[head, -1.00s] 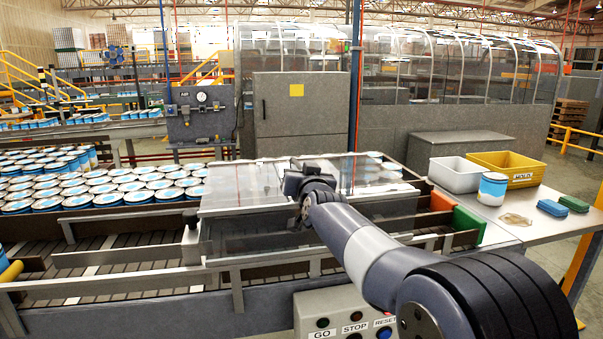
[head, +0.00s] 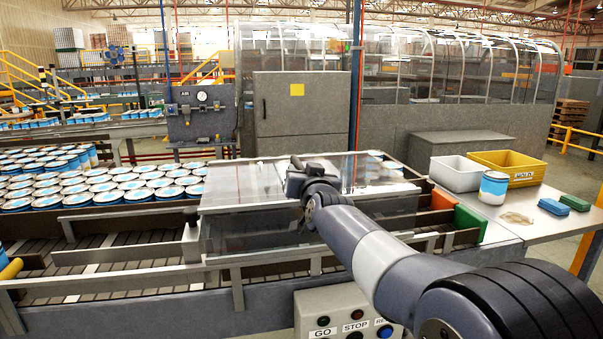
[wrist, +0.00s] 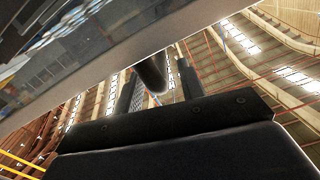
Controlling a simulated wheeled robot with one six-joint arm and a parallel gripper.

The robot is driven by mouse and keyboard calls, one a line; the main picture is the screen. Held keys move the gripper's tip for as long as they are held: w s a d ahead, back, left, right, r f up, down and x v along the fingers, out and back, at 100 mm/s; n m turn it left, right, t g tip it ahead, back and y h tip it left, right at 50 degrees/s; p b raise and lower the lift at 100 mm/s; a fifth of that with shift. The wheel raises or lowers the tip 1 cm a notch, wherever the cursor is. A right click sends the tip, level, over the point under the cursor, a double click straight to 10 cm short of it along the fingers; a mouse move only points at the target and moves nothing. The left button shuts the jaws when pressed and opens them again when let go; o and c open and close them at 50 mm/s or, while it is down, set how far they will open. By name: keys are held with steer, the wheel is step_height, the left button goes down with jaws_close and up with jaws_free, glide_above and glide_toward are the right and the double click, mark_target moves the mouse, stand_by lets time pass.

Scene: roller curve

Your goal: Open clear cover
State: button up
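The clear cover (head: 258,188) is a see-through lid with a pale frame, lying over the conveyor in the middle of the head view. It looks down, or nearly so. My gripper (head: 296,178) is over the cover, near its middle; its fingers are hard to make out there. In the wrist view, a wide grey edge of the cover (wrist: 110,75) runs diagonally above my gripper (wrist: 160,88). The two dark fingers stand apart, with a dark rounded bar, perhaps a handle (wrist: 152,72), seen between their tips. Contact with it cannot be told.
Many blue-and-white cans (head: 100,187) fill the conveyor at left. A dark knob on a post (head: 192,222) stands by the cover's left end. A button panel (head: 345,315) is in front.

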steer(key=b+v, duration=0.1)
steer(key=v, duration=0.7)
steer(key=shift+s, duration=0.25)
steer(key=shift+w+r, duration=0.1)
steer(key=p+x, duration=0.2)
steer(key=x, duration=0.8)
steer(key=shift+w, duration=0.35)
steer(key=shift+s+a, duration=0.2)
steer(key=shift+a, duration=0.2)
steer(key=shift+w+d, duration=0.1)
steer(key=shift+d, duration=0.1)
steer(key=shift+a, duration=0.1)
